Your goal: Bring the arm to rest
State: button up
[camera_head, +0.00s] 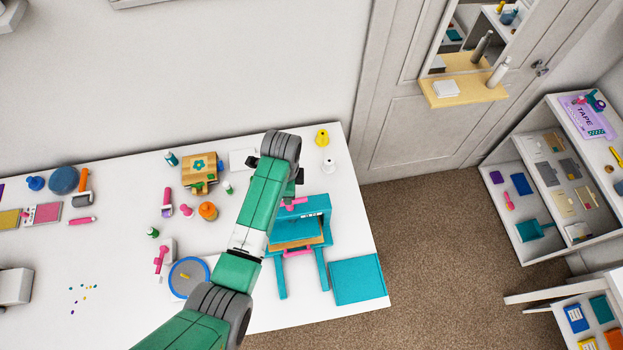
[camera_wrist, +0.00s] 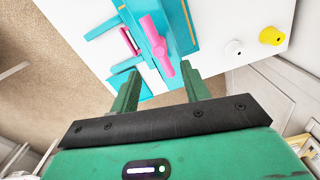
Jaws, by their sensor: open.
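My green arm reaches across the white table from the bottom of the head view, and its wrist is bent over the far side of a teal press-like device (camera_head: 318,218). My gripper's two green fingers show in the wrist view (camera_wrist: 158,90), spread apart with nothing between them. Past the fingertips is the teal device with a pink handle (camera_wrist: 156,48) on its top and a second pink handle (camera_wrist: 129,41) beside it. In the head view the fingers are hidden behind my wrist. I cannot tell whether they touch the device.
A teal board (camera_head: 358,280) lies at the table's right corner. A wooden box (camera_head: 199,172), an orange bottle (camera_head: 208,211) and a blue-rimmed round dish (camera_head: 189,277) are left of my arm.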

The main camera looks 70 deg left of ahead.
jog(key=shift+r, duration=0.95)
jog(key=w+d+r+n+t+y, duration=0.1)
jog(key=w+d+r+t+y, duration=0.25)
jog(key=w+r, duration=0.75)
jog(key=w+d+r+t+y, duration=0.2)
jog(key=w+r+t, duration=0.2)
jog(key=w+r, duration=0.75)
jog(key=w+d+r+n+t, duration=0.1)
jog(key=w+d+r+t, duration=0.2)
jog(key=d+r, duration=0.45)
jog(key=w+d+r+t, duration=0.3)
jog(key=w+d+r, duration=0.15)
jog(key=r, duration=0.55)
jog(key=s+d+r+t+h, duration=0.1)
jog(key=s+d+r+t, duration=0.2)
jog(key=d+r, duration=0.4)
jog(key=s+d+r+n+t+h, duration=0.1)
jog(key=s+d+r+t, duration=0.3)
jog(key=d+r, duration=0.4)
jog(key=s+d+r+t+h, duration=0.3)
jog(key=s+d+r, duration=0.3)
jog(key=r, duration=0.5)
jog(key=shift+d+r+n+t, duration=0.35)
jog(key=shift+d+t, duration=0.4)
jog(key=shift+d, duration=0.45)
